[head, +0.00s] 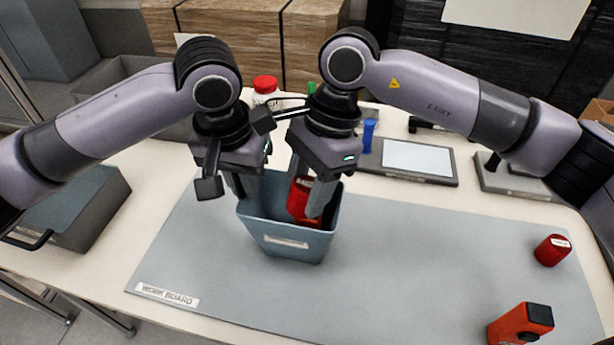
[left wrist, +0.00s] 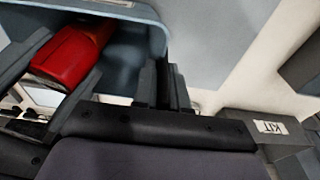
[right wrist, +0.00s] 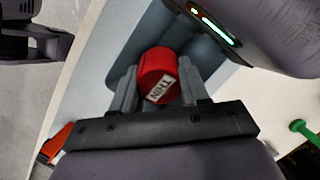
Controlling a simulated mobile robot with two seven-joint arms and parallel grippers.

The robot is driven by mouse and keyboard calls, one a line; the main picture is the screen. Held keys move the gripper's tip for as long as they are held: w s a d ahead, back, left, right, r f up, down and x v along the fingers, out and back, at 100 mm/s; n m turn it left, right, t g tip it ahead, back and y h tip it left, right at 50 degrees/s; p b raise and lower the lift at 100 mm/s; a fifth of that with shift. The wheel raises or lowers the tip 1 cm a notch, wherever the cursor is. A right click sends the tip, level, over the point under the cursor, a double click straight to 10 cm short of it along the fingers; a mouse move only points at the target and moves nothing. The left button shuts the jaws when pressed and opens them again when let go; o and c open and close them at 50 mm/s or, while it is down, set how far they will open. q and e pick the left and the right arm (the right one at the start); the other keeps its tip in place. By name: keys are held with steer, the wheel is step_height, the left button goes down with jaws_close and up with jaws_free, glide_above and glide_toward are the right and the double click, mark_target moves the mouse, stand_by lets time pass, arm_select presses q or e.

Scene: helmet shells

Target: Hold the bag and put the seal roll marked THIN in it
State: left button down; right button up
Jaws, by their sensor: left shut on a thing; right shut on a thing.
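The bag (head: 290,244) is a blue-grey open-topped container with a pale label, standing on the grey work board (head: 420,250). My left gripper (head: 240,195) is shut on its left rim; the bag's wall also shows in the left wrist view (left wrist: 220,30). My right gripper (head: 318,200) is shut on the red seal roll (head: 299,200), whose label reads THIN in the right wrist view (right wrist: 158,75). The roll is inside the bag's mouth, between my right fingers. Whether it touches the bag's floor is hidden.
Another red roll (head: 552,250) with a pale label lies at the board's right. An orange-red tool (head: 520,324) lies at the front right. A flat screen device (head: 415,160), a red-capped bottle (head: 265,88) and a blue item (head: 368,134) stand behind. The board's middle right is clear.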

steer(key=shift+f, duration=0.45)
steer(key=o, duration=1.1)
steer(key=shift+r, duration=0.15)
steer(key=v, duration=1.2)
arm_select(q)
steer(key=c, duration=1.1)
jaws_free()
